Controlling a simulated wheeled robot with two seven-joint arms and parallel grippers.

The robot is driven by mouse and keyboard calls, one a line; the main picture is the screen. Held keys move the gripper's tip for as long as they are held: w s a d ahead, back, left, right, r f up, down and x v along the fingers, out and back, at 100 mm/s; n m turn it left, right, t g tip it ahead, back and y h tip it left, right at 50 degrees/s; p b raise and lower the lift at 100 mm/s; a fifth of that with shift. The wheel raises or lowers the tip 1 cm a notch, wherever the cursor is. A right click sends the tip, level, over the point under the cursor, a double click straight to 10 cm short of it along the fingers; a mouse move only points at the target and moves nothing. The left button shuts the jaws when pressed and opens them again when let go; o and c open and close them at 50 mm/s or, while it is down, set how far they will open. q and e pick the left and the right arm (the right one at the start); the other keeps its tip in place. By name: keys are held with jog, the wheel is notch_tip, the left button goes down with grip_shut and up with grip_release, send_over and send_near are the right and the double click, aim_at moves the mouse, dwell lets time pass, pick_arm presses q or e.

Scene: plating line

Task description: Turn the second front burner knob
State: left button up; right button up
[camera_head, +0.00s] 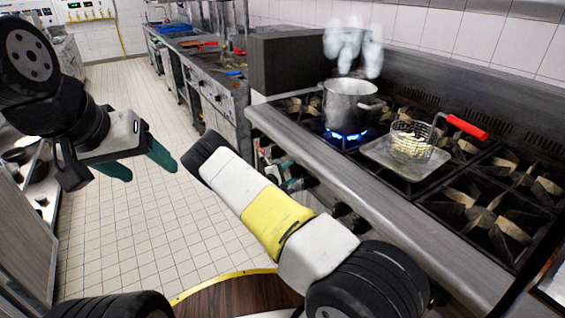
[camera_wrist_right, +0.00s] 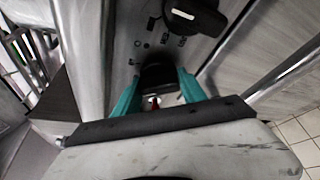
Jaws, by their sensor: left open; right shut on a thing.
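A dark burner knob (camera_wrist_right: 158,75) sits between the teal fingers of my right gripper (camera_wrist_right: 157,94) in the right wrist view. The fingers are shut on it from both sides. In the head view this gripper (camera_head: 288,178) is at the stove's front panel, partly hidden behind my forearm, and the knob cannot be made out there. Another dark knob (camera_wrist_right: 194,17) is further along the panel in the wrist view. More dark knobs (camera_head: 350,219) show right of my gripper in the head view. My left gripper (camera_head: 141,162) is open and empty over the floor at the left.
A steaming pot (camera_head: 350,103) stands above a lit blue flame (camera_head: 345,135). A wire basket with a red handle (camera_head: 467,127) rests on a metal tray (camera_head: 382,155). Counters (camera_head: 215,85) line the back. The tiled floor (camera_head: 140,235) is clear.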

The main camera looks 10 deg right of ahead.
jog(key=m+t+h, duration=0.1)
jog(key=m+t, duration=0.1)
jog(key=m, duration=0.3)
dwell(0.3)
jog(key=shift+m, duration=0.3)
jog(key=o, duration=1.3)
jog(key=shift+v, duration=3.9)
jog(key=shift+f, duration=0.15)
jog(key=shift+s+d, duration=0.1)
